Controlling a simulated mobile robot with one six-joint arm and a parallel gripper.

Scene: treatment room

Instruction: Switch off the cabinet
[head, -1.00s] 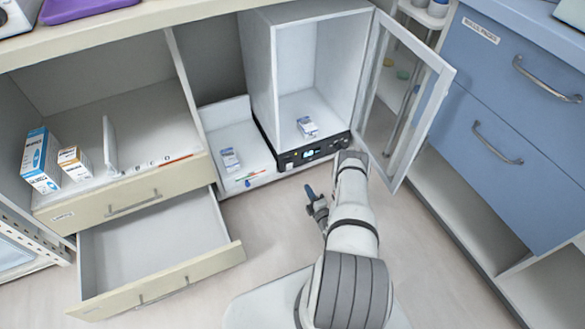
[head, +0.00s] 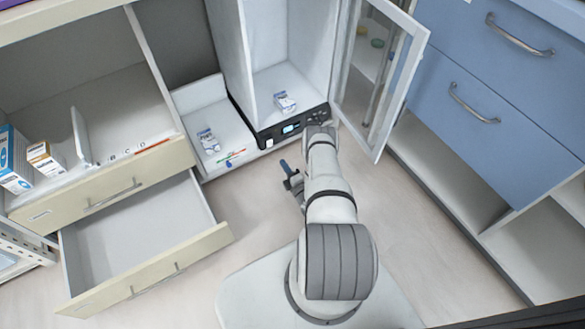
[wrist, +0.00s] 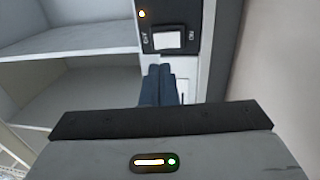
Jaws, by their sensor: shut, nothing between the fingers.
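The cabinet (head: 262,45) is a white box with its glass door (head: 391,88) swung open to the right. A black control panel (head: 307,118) runs along its base, with a lit display (head: 291,128) and a white switch (head: 269,142) at its left end. The wrist view shows the white rocker switch (wrist: 168,40) close up, with small lettering on both sides, and an orange light (wrist: 141,14) lit beside it. My gripper (head: 284,163) is shut and empty, its blue fingers in front of the panel. In the wrist view the fingertips (wrist: 160,70) appear just below the switch; contact cannot be told.
A small box (head: 284,102) lies inside the cabinet. Another box (head: 208,140) and coloured sticks (head: 231,157) lie on the shelf to the left. A lower drawer (head: 140,245) stands open at left. Blue drawers (head: 490,100) are at right. The floor between is clear.

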